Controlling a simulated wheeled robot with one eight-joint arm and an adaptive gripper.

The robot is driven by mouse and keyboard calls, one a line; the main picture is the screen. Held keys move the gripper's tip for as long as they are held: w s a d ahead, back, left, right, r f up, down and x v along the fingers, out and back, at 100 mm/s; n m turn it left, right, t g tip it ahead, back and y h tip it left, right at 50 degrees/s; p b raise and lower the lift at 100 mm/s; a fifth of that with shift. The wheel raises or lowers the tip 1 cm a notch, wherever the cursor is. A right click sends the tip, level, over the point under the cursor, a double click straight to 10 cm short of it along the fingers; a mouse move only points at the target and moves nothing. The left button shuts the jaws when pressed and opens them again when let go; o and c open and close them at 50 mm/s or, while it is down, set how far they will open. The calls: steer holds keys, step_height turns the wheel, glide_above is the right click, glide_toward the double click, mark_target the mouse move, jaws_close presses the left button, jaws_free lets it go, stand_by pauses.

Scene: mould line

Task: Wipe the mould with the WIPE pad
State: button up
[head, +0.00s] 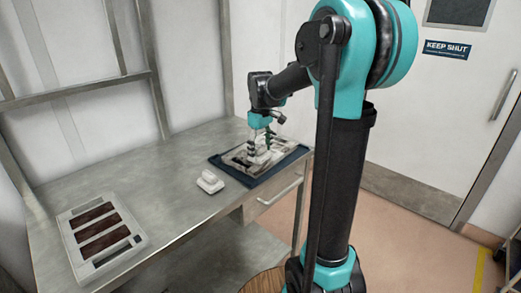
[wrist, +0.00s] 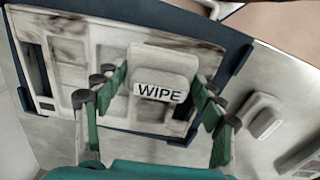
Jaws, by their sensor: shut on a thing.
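My gripper (head: 259,152) is shut on the WIPE pad, a pale block with a labelled face (wrist: 158,92) between the green fingers (wrist: 158,97) in the wrist view. The mould (wrist: 60,55) is a pale plate with recesses and dark smudges at its upper left and upper right. It lies in a dark blue tray (head: 238,178) at the far end of the bench, and the mould also shows in the head view (head: 236,157). The pad is over the mould's middle. I cannot tell if it touches. The pad and fingers hide part of the mould.
A second pale block with a raised grip (head: 209,182) stands on the metal bench (head: 165,190), just left of the tray. A pale panel with dark brown bars (head: 72,215) lies at the near left. The bench between them is clear. A wall bounds the back.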

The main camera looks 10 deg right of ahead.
steer(key=shift+f, duration=0.25)
steer(key=shift+w+d, duration=1.95)
steer(key=shift+d, duration=0.3)
steer(key=shift+w+d, duration=1.95)
steer(key=shift+d, duration=0.3)
steer(key=shift+s+a, duration=2)
steer(key=shift+a, duration=0.3)
steer(key=shift+a, duration=0.1)
steer(key=shift+s+a, duration=1.95)
steer(key=shift+a, duration=0.2)
steer(key=shift+w+d, duration=1.55)
steer(key=shift+d, duration=0.2)
steer(key=shift+w+d, duration=1.5)
steer(key=shift+d, duration=0.25)
